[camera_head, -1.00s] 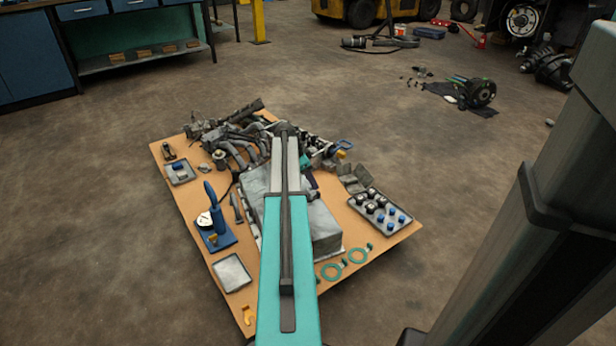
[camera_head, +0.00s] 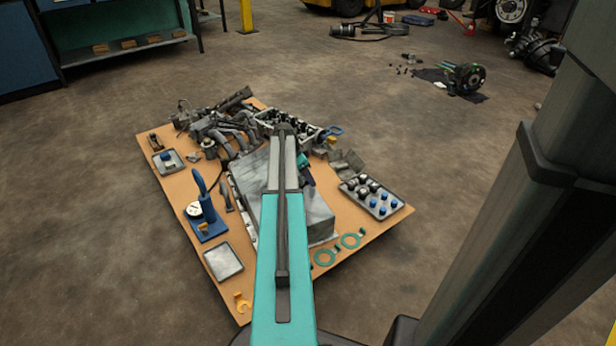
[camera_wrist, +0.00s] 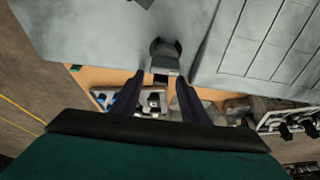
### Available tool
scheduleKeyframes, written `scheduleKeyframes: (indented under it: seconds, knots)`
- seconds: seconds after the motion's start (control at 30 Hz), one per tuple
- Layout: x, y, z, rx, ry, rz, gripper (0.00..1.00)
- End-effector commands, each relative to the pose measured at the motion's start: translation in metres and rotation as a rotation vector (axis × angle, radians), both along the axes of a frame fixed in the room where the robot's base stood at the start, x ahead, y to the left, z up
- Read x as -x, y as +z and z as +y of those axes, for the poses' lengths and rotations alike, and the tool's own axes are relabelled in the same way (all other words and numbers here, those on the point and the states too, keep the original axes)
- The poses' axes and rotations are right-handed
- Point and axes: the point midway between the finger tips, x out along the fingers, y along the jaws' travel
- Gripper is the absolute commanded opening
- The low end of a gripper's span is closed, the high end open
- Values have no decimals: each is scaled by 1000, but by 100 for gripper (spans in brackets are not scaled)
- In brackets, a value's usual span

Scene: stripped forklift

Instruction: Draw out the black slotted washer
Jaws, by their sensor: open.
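A dark, rounded piece (camera_wrist: 165,47) with a paler block at its near end sits between two grey bodies in the wrist view. It may be the black slotted washer, but its slot cannot be made out. My gripper (camera_wrist: 160,76) is open, with its two dark fingers apart just on the near side of this piece and nothing clearly between them. In the head view my arm covers part of the large grey block (camera_head: 315,215), and a small teal part of my wrist (camera_head: 303,159) shows beside it. I cannot pick out the black washer in the head view.
The block rests on an orange-tan board (camera_head: 374,232). Green slotted washers (camera_head: 352,241) lie at its near edge, with a tray of black and blue pieces (camera_head: 346,185) to the right. A blue stand with a gauge (camera_head: 208,218) is left; grey engine parts crowd the far side.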

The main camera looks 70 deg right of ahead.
Motion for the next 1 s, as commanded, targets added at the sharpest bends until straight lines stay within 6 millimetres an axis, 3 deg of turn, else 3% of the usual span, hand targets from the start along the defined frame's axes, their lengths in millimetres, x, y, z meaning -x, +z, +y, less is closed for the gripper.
scheduleKeyframes:
  seconds: [0.03,0.23,0.3,0.33,0.43,1.0]
  knots:
    - [0,0,0,0,0,0,41]
    - [0,0,0,0,0,0,7]
    - [0,0,0,0,0,0,0]
    - [0,0,0,0,0,0,15]
    - [0,0,0,0,0,0,0]
    - [6,1,-6,0,-1,0,0]
